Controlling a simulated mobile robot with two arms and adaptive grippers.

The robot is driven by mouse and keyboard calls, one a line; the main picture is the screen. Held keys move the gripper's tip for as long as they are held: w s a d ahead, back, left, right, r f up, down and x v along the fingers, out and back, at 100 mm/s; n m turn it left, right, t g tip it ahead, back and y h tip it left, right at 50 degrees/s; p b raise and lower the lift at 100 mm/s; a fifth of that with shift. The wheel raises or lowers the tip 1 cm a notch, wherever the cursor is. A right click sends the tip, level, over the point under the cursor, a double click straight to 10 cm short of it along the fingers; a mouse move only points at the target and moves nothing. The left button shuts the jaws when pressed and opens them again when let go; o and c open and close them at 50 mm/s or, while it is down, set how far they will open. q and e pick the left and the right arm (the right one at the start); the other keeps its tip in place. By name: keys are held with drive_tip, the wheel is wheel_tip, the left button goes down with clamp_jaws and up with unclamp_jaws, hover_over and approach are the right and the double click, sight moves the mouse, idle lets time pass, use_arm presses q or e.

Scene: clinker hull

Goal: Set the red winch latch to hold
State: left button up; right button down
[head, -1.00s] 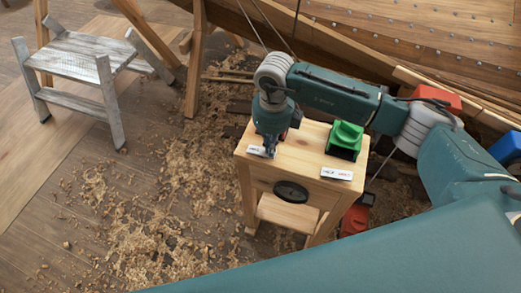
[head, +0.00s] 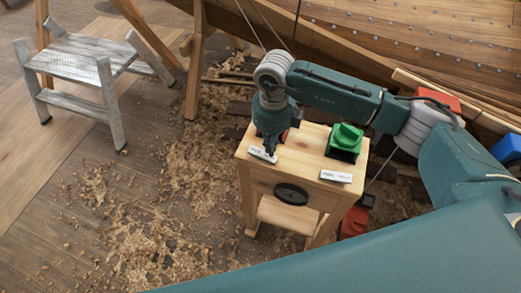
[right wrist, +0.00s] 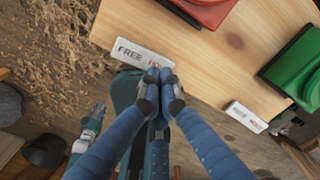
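The red winch latch is mostly hidden behind my right gripper in the head view; a bit of red (head: 285,134) shows beside it. In the right wrist view, part of the red latch (right wrist: 206,9) shows at the top edge; its lever position cannot be told. A white label (right wrist: 135,54) reads "FREE" and a partly covered red word starting "HO". My right gripper (head: 270,153) points down at the near edge of the wooden stand (head: 312,160), over this label. In the right wrist view its fingertips (right wrist: 160,88) are together, with nothing visible between them.
A green latch (head: 345,138) with its own label (head: 336,176) stands to the right on the same stand. A dark round handle (head: 291,193) is on the stand's front. A grey step stool (head: 80,60) stands left; shavings cover the floor. The planked hull (head: 400,40) rises behind.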

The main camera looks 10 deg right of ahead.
drive_tip(key=shift+r+p, duration=1.1)
drive_tip(key=shift+r, duration=1.25)
